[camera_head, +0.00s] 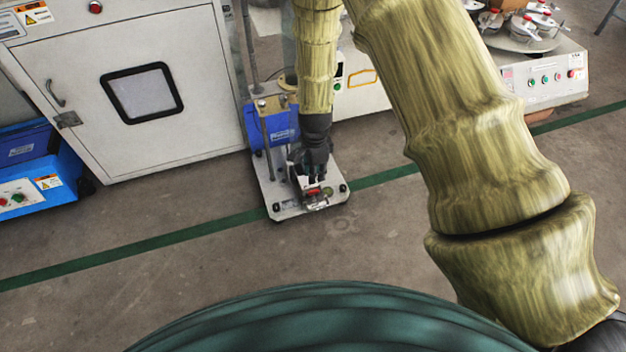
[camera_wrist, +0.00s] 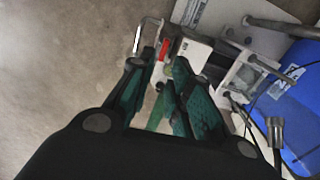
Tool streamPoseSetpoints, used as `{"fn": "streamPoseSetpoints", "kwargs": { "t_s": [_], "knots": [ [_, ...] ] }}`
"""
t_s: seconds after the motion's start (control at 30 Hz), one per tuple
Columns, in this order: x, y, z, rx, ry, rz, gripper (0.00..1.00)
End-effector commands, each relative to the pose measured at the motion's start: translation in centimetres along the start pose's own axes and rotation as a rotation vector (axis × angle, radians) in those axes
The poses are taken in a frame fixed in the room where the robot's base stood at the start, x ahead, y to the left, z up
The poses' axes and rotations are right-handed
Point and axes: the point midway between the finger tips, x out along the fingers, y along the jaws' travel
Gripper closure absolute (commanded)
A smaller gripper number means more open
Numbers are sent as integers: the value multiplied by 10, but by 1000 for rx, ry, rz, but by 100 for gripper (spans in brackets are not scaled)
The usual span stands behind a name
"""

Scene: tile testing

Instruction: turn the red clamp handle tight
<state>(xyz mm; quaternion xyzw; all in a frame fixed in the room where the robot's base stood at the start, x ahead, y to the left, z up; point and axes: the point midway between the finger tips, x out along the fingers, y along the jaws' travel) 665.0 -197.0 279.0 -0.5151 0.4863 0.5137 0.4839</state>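The red clamp handle (camera_head: 313,191) is a small red piece on the front of a small test machine with a grey base plate (camera_head: 282,206). In the wrist view the red handle (camera_wrist: 164,48) shows just beyond and between my fingertips. My gripper (camera_head: 316,176) points down just above and behind the handle in the head view. In the wrist view its green-padded fingers (camera_wrist: 165,62) are apart, with a gap between them. I see no clear contact with the handle. The rest of the clamp is partly hidden by the fingers.
The machine's blue body (camera_head: 279,125) and upright metal posts stand close behind my gripper. A white cabinet (camera_head: 75,75) is at the left, with a blue unit (camera_head: 62,188) beside it. A white bench machine (camera_head: 545,75) is at back right. Floor in front is clear.

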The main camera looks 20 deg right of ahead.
Motion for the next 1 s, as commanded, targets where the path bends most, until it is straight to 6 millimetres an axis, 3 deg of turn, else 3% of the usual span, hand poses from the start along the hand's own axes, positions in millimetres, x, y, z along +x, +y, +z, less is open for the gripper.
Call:
{"fn": "streamPoseSetpoints", "kwargs": {
  "t_s": [0.37, 1.0],
  "knots": [
    [12, -6, 2, 27, -4, -1, 80],
    [73, -6, 2, 25, -4, -1, 80]
  ]
}}
